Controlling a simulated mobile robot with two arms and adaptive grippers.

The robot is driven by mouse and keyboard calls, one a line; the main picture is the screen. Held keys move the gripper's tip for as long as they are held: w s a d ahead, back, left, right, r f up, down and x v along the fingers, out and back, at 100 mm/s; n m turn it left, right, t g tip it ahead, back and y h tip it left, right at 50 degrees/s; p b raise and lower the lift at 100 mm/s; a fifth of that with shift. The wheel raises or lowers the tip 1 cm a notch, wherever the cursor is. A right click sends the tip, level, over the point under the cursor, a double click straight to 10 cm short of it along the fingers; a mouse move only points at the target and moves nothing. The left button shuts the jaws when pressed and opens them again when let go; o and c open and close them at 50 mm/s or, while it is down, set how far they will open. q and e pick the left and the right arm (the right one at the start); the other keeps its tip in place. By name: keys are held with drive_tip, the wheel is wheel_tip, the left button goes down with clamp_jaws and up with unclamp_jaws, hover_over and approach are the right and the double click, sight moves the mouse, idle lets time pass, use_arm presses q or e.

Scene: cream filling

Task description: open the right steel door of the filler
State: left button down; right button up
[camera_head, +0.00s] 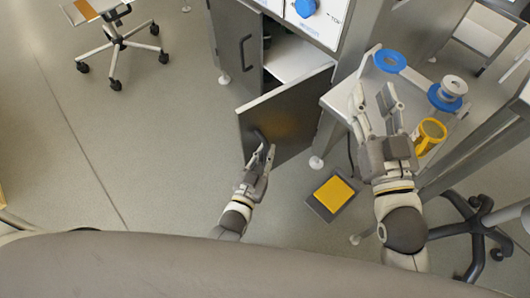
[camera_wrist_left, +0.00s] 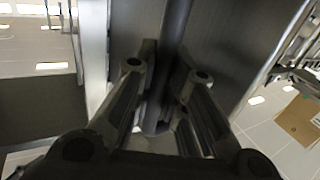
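The filler's right steel door (camera_head: 292,122) stands swung out from the cabinet, with the white interior (camera_head: 292,60) showing behind it. My left gripper (camera_head: 262,155) is at the door's handle, near its free left edge. In the left wrist view, my left gripper's fingers (camera_wrist_left: 166,72) lie on both sides of the dark upright handle bar (camera_wrist_left: 174,28) and look closed around it. The steel door face (camera_wrist_left: 232,50) shows behind. My right gripper (camera_head: 373,92) is open and empty, in front of the side table. The filler's left door (camera_head: 228,35) has a dark handle.
The white side table (camera_head: 342,98) right of the door holds blue rings (camera_head: 390,61) and a yellow container (camera_head: 429,135). A yellow-topped pedal (camera_head: 335,194) lies on the floor. Wheeled chairs stand at top left (camera_head: 117,40) and lower right (camera_head: 475,225). Floor left of the door is clear.

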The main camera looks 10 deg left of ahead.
use_arm(q)
drive_tip(key=c, duration=1.5)
unclamp_jaws()
drive_tip(key=shift+o, duration=0.2)
drive_tip(key=v, duration=1.2)
